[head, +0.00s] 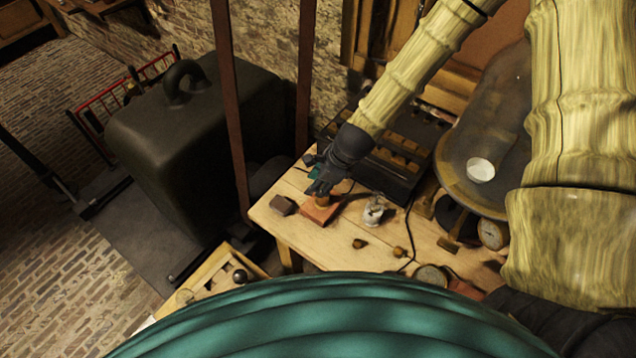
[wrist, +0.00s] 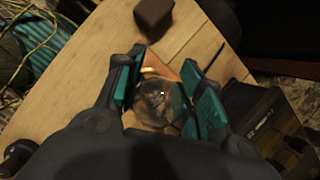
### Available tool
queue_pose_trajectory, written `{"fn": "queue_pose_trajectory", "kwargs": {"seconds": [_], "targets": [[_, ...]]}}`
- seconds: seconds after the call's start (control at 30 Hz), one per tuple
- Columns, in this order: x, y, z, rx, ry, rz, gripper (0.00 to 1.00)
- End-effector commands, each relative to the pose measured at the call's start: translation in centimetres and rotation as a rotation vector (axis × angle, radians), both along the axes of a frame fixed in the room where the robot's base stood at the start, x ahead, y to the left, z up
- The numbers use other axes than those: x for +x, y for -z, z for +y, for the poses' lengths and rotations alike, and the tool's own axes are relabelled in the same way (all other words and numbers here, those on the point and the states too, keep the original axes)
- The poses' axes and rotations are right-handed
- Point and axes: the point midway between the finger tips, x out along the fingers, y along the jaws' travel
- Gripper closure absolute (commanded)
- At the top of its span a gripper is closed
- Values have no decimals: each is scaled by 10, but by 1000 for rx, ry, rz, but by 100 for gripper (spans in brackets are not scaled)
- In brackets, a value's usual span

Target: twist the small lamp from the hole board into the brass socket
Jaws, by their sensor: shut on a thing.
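My gripper (head: 318,188) is over the left part of the workbench, just above a reddish-brown base (head: 320,214). In the wrist view, its teal-padded fingers (wrist: 163,98) are shut on the small lamp (wrist: 155,103), a clear round glass bulb. A brassy piece, seemingly the brass socket (head: 322,201), stands on the base directly under the fingers. The base also shows in the wrist view (wrist: 160,64), just beyond the bulb with a bright brass glint. The lamp's lower end is hidden, so I cannot tell whether it touches the socket. I cannot identify the hole board with certainty.
A dark block (head: 283,205) lies left of the base. A pale glassy object (head: 374,211) stands to its right. A dark slotted case (head: 385,150) is behind. A pale wooden tray (head: 215,274) with a dark ball is lower left. The bench's front left is clear.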

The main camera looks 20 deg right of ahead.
Motion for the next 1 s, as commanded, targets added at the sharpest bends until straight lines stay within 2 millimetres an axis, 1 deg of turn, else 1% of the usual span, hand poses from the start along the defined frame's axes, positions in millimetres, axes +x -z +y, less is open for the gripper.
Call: {"fn": "queue_pose_trajectory", "kwargs": {"seconds": [0.03,0.07,0.2,0.53,0.63,0.77,1.0], "targets": [[0,0,0,0,-1,0,84],[0,0,0,0,-1,0,61],[0,0,0,0,-2,-1,36],[0,-1,0,0,-4,-2,36],[0,-4,-1,0,-3,-3,36],[-1,-13,-4,-1,-3,-3,36],[-7,-38,-13,-1,-4,-4,36]]}}
